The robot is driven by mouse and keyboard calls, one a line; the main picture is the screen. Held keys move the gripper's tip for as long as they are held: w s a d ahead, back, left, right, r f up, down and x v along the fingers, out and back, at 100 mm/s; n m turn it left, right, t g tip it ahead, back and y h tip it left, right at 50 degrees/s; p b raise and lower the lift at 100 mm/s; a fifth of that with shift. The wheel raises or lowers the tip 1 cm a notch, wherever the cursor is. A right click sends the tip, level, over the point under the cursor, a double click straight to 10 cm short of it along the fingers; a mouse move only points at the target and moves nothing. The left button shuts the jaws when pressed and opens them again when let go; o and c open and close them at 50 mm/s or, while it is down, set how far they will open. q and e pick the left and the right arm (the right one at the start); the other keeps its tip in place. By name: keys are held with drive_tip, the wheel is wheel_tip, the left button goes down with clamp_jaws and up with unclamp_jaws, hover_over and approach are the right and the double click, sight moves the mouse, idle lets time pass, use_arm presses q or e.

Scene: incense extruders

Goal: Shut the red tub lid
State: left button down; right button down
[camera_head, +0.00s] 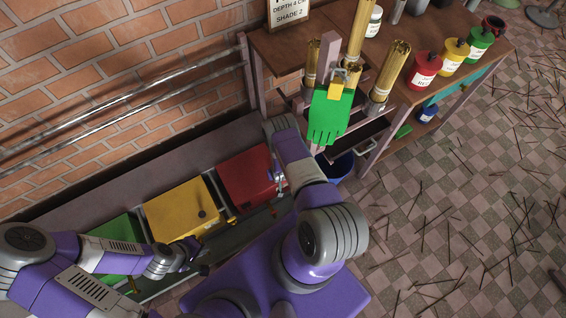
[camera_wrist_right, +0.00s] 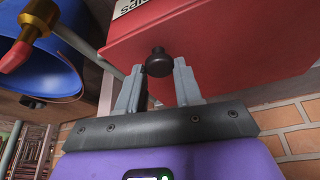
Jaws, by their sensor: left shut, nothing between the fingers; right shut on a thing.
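The red tub lid (camera_head: 247,176) is a flat red panel in the row of tubs by the brick wall, partly covered by my right arm in the head view. In the right wrist view the lid (camera_wrist_right: 225,45) carries a dark round knob (camera_wrist_right: 158,62). My right gripper (camera_wrist_right: 158,84) has its fingers on either side of this knob and is shut on it. I cannot tell whether the lid's edge is fully down on its tub. My left gripper (camera_head: 192,250) is shut and empty, low beside the yellow tub.
A yellow lid (camera_head: 180,208) with a knob and a green lid (camera_head: 115,243) lie to the left. A blue bucket (camera_wrist_right: 45,60) is close on the left in the right wrist view.

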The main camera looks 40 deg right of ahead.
drive_tip(key=shift+s, duration=0.45)
drive_tip(key=shift+a+f, duration=0.1)
drive_tip(key=c, duration=0.8)
unclamp_jaws()
drive_tip(key=shift+s, duration=0.1)
drive_tip(key=shift+o, duration=0.2)
drive_tip(key=shift+r, duration=0.4)
drive_tip(key=p+v, duration=0.3)
drive_tip(key=v, duration=0.4)
drive_tip(key=shift+f, duration=0.1)
